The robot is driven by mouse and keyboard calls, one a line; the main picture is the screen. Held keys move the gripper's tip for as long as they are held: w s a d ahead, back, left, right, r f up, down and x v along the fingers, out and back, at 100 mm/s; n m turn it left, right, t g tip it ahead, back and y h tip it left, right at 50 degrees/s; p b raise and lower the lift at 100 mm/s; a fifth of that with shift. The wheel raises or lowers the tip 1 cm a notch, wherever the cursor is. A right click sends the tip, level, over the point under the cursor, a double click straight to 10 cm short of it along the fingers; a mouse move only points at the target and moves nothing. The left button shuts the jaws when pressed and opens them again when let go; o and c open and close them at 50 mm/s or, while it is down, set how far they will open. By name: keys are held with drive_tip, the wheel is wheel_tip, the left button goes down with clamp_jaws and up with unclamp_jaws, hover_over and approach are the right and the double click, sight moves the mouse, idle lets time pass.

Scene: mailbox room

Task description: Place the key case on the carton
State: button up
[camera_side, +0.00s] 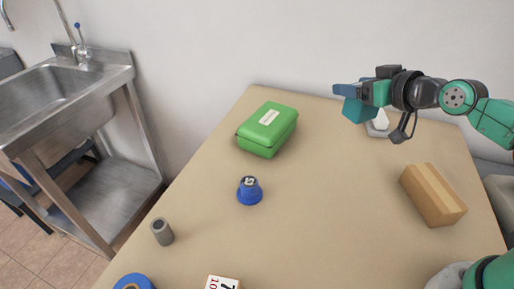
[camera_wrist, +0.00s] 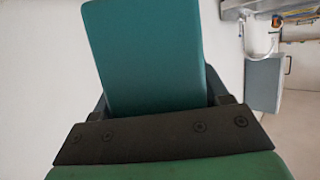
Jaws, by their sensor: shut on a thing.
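My gripper (camera_side: 350,95) is at the upper right in the side view, raised above the far part of the table. It is shut on a teal block-shaped thing, which I take to be the key case (camera_side: 356,110). In the wrist view the key case (camera_wrist: 145,60) fills the upper middle, tilted a little, and its lower end is hidden by my gripper. The carton (camera_side: 432,194), a brown box with a lighter stripe, lies on the table at the right, below and to the right of my gripper, apart from it.
A green box (camera_side: 275,141) with a pale label, a blue round item (camera_side: 249,194), a grey cylinder (camera_side: 162,232), a blue ring (camera_side: 128,282) and a numbered card (camera_side: 222,283) sit on the table (camera_side: 320,220). A white item (camera_side: 378,127) is partly hidden behind my gripper. The table's middle is clear.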

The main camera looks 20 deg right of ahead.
drive_tip(key=shift+s+a+r, duration=0.3)
drive_tip(key=shift+r, duration=0.05)
idle(0.5)
drive_tip(key=w+d+r+n+g+y, duration=0.3)
drive_tip(key=w+r+n+g+y, duration=0.1)
drive_tip(key=n+y, duration=0.6)
drive_tip(key=shift+w+r+n+g+y, duration=0.2)
drive_tip(key=shift+n+g+y, duration=0.25)
drive_tip(key=shift+g, duration=0.45)
drive_tip(key=shift+f, duration=0.1)
wheel_tip(320, 180, down, 20)
drive_tip(key=shift+r, duration=0.25)
drive_tip(key=o, duration=1.5)
drive_tip(key=shift+f, duration=0.1)
drive_tip(key=shift+c, duration=0.2)
